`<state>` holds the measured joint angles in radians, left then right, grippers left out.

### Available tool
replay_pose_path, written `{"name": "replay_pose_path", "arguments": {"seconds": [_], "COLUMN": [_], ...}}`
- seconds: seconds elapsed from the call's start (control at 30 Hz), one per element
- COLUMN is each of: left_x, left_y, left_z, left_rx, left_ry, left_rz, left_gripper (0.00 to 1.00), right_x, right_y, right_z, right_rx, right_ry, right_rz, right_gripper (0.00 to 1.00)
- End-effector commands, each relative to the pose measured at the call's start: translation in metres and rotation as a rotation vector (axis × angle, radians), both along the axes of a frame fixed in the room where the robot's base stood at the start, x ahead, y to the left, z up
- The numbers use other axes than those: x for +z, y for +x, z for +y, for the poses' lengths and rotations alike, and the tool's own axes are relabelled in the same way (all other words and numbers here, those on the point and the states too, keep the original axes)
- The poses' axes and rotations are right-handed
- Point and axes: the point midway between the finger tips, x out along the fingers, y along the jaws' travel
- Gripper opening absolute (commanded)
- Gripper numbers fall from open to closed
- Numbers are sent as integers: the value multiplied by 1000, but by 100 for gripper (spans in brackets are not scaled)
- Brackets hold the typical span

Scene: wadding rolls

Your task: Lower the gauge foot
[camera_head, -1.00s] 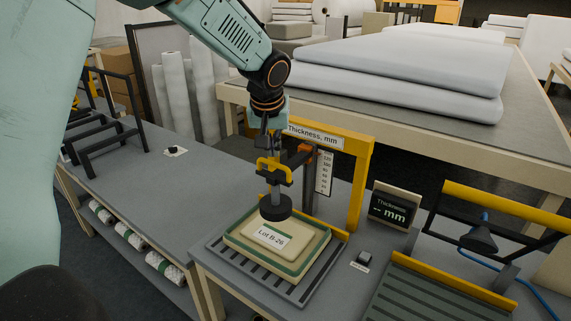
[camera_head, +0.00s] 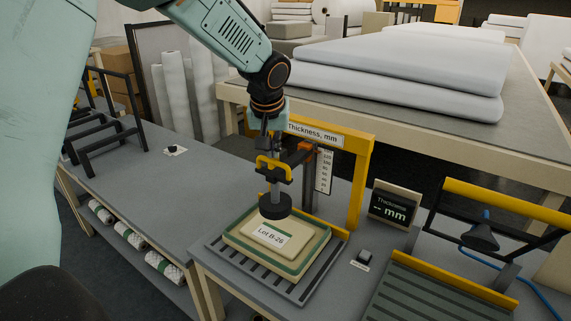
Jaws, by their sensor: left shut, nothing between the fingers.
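The gauge foot (camera_head: 275,206) is a dark round disc under a grey stem. It is over the back part of the wadding sample marked "Lot B-26" (camera_head: 290,257); I cannot tell whether it touches. A yellow handle (camera_head: 274,166) sits on the stem. My left gripper (camera_head: 272,148) is shut at the top of the handle, with nothing seen between its fingers; the fingertips are partly hidden. The yellow gauge frame (camera_head: 359,185) carries a scale (camera_head: 324,171). The thickness display (camera_head: 391,205) reads "-- mm". My right gripper is not in view.
The sample lies on a slatted base (camera_head: 252,275). A small black button (camera_head: 365,256) is to its right. A yellow-barred device (camera_head: 505,208) stands farther right. Grey bench (camera_head: 190,200) at left is mostly clear. Large white wadding slabs (camera_head: 385,90) lie behind.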

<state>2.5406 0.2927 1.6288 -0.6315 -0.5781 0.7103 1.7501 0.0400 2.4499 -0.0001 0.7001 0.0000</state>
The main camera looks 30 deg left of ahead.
Motion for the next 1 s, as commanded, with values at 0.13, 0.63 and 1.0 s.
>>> {"name": "replay_pose_path", "arguments": {"seconds": [0.13,0.63,1.0], "left_x": [-9,-23,6], "left_y": [0,0,0], "left_z": [0,0,0], "left_rx": [0,0,0], "left_ry": [0,0,0], "left_rz": [1,0,-1], "left_gripper": [0,0,0], "right_x": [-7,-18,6], "right_y": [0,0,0], "right_z": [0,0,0], "right_rx": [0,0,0], "right_ry": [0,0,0], "right_rz": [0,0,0], "right_gripper": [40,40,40]}}
